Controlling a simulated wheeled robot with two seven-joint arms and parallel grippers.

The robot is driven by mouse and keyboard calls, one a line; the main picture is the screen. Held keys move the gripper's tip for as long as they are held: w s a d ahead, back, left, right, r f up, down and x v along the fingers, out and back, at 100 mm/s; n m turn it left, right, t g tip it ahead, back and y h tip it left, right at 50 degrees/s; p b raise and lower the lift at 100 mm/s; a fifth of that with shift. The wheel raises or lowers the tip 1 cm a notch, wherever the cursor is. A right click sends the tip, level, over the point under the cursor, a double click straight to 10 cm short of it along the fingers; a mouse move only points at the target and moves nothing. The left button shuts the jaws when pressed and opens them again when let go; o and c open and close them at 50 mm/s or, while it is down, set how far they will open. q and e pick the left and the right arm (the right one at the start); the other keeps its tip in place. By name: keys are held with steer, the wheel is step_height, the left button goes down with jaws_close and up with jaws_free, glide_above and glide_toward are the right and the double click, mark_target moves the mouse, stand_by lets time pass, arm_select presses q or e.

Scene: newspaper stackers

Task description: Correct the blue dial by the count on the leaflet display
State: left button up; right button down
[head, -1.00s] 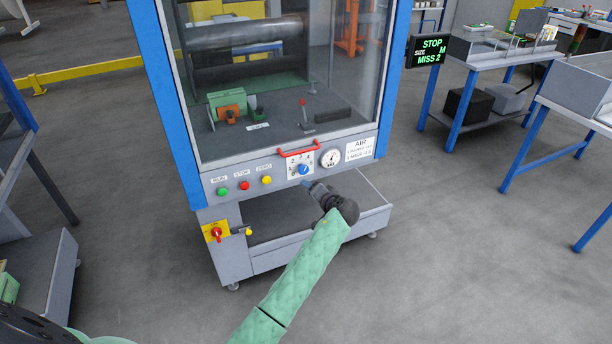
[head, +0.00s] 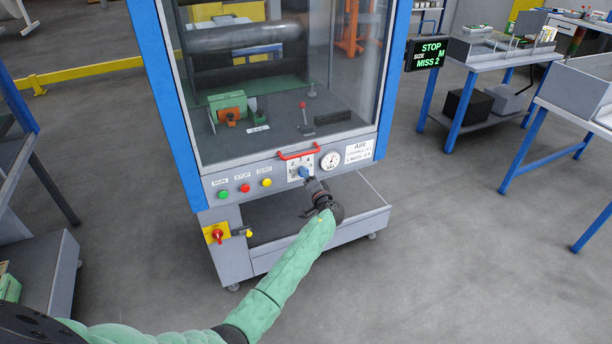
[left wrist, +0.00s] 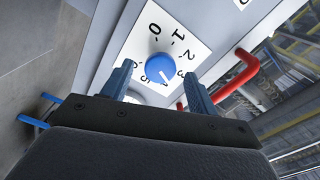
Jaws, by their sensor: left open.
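The blue dial (head: 304,171) sits on a white numbered plate on the machine's front panel. In the left wrist view the dial (left wrist: 159,68) shows a white pointer mark toward the lower right; its exact number is hard to read. My left gripper (head: 309,181) is open just in front of the dial. In the wrist view its fingers (left wrist: 158,76) stand on either side of the dial; I cannot tell whether they touch it. The display (head: 429,53) reads STOP, SIZE M, MISS 2. My right gripper is not in view.
A red handle (head: 299,152) is just above the dial, and a gauge (head: 330,160) is to its right. Green (head: 223,194), red (head: 245,188) and yellow (head: 267,182) buttons lie to the left. A red-and-yellow switch (head: 217,234) sits lower left.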

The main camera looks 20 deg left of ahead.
arm_select(q)
steer(key=shift+w+a, duration=0.4)
steer(key=shift+a, duration=0.05)
steer(key=c, duration=1)
